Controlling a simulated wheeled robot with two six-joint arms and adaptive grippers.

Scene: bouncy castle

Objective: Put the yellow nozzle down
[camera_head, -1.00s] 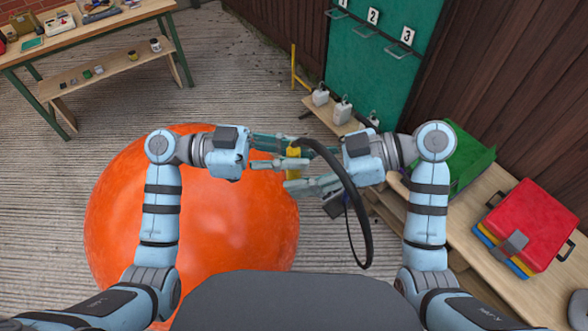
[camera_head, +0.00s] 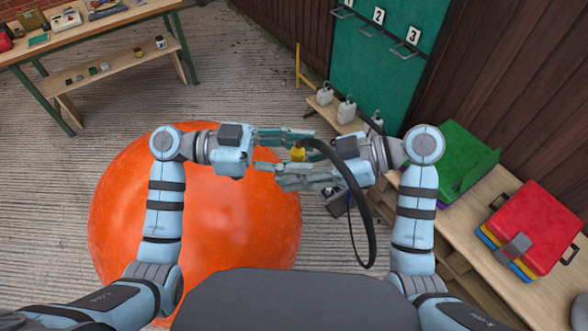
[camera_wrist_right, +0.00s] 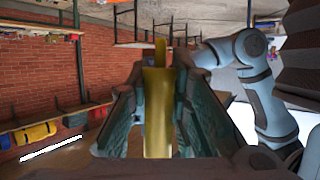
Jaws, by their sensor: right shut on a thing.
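The yellow nozzle (camera_head: 298,154) is between my two grippers in the head view, over the right edge of the orange ball. The black hose (camera_head: 352,190) loops from it past my right gripper and hangs down. My right gripper (camera_head: 300,178) is shut on the nozzle. In the right wrist view the nozzle (camera_wrist_right: 157,112) stands between the fingers of my right gripper (camera_wrist_right: 158,130), its narrow tip pointing up the picture. My left gripper (camera_head: 284,152) faces it from the left with its fingers spread, above and below the nozzle. The fingers overlap in view, so contact there is unclear.
The large orange ball (camera_head: 210,225) lies below my arms. At the right, a wooden bench (camera_head: 488,215) carries a green bin (camera_head: 455,160) and a red box (camera_head: 535,225). White jugs (camera_head: 346,110) stand by a green board (camera_head: 390,60) with numbered hooks. A workbench (camera_head: 110,22) stands at upper left.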

